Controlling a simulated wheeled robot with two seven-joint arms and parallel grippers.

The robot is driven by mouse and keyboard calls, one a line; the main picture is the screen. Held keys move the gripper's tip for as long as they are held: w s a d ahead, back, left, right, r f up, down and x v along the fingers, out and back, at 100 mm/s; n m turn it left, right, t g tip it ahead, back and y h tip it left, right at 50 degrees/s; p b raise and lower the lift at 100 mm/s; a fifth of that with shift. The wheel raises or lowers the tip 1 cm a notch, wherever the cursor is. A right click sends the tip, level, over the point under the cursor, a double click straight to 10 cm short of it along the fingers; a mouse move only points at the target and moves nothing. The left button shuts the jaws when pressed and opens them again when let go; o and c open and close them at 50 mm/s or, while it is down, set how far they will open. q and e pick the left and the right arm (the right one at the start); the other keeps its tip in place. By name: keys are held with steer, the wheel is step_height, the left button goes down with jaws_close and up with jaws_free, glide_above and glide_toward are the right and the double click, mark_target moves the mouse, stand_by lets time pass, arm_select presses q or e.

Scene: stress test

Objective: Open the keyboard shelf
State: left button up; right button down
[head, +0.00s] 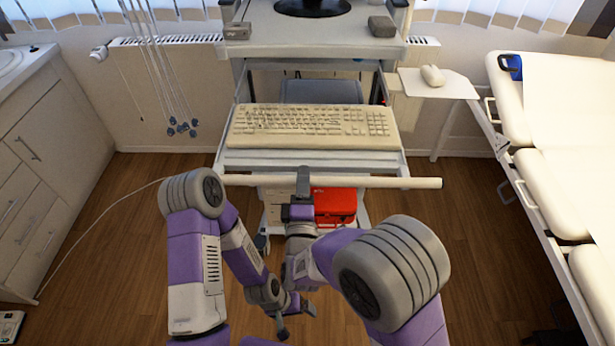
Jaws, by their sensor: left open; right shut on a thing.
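The keyboard shelf (310,160) sits on side rails at the front of the grey cart and extends out from under the cart's top. A beige keyboard (312,127) lies on it. A long pale handle bar (390,182) runs across the shelf's front edge. My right gripper (303,182) is shut on the middle of this bar; its fingers hide part of the bar. My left gripper (296,320) is open and empty, low in front of the cart and apart from the shelf.
A red box (336,204) sits low in the cart behind my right gripper. A white mouse (432,76) lies on a side tray (455,88) at right. White drawers (40,165) stand at left, a padded couch (565,190) at right. Wooden floor between is mostly clear.

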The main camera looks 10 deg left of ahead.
steer(key=c, duration=1)
jaws_free()
steer(key=shift+o, duration=0.2)
steer(key=v, duration=0.7)
steer(key=shift+s+p, duration=0.25)
steer(key=shift+p, duration=0.1)
steer(key=shift+f, duration=0.1)
